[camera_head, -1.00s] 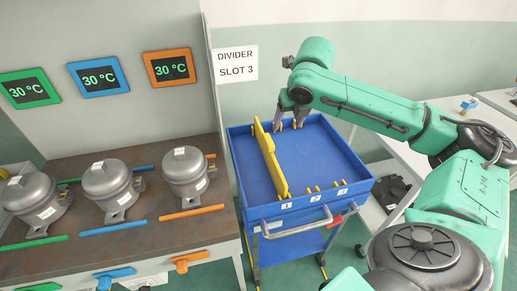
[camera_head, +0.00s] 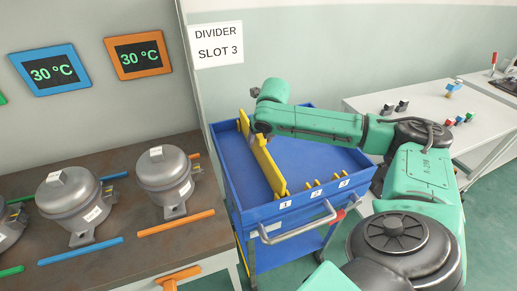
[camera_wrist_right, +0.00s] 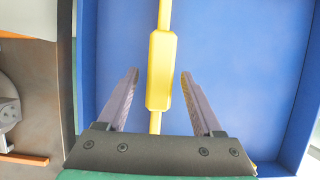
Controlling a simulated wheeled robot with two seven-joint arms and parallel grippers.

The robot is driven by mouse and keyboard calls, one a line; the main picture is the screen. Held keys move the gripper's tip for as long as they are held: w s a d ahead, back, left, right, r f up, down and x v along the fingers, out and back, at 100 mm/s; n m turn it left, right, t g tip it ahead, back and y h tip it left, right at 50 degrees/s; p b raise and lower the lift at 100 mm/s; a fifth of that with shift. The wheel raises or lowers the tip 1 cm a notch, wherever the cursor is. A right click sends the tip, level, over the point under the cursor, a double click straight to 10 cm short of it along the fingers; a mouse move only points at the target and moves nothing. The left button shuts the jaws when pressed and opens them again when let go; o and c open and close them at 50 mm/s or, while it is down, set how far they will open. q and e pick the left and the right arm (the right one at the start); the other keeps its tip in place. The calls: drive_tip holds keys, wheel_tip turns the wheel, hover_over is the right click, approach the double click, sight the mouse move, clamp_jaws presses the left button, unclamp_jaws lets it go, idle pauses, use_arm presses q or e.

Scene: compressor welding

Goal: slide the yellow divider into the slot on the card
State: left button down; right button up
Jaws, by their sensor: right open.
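The yellow divider (camera_head: 268,162) stands upright in the blue tray of the cart (camera_head: 303,141), its near end by the label 1 (camera_head: 285,204). The label 3 (camera_head: 344,183) is at the right of the tray's front edge. The wall card (camera_head: 218,45) reads DIVIDER SLOT 3. My right gripper (camera_wrist_right: 160,78) is open, with one finger on each side of the divider's thick grip part (camera_wrist_right: 161,70) in the right wrist view. A gap shows on both sides. In the head view its fingers are mostly hidden behind my arm. My left gripper is not in view.
Short yellow pegs (camera_head: 321,187) stand near the tray's front edge. A handle (camera_head: 295,230) juts out from the cart's front. A workbench with grey compressors (camera_head: 165,172) is at the left, and a white table (camera_head: 435,98) is at the right. The tray's right part is empty.

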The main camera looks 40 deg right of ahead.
drive_tip(key=x, duration=0.3)
drive_tip(key=shift+w+f, duration=0.2)
drive_tip(key=shift+f, duration=0.05)
drive_tip(key=shift+r, duration=0.1)
clamp_jaws()
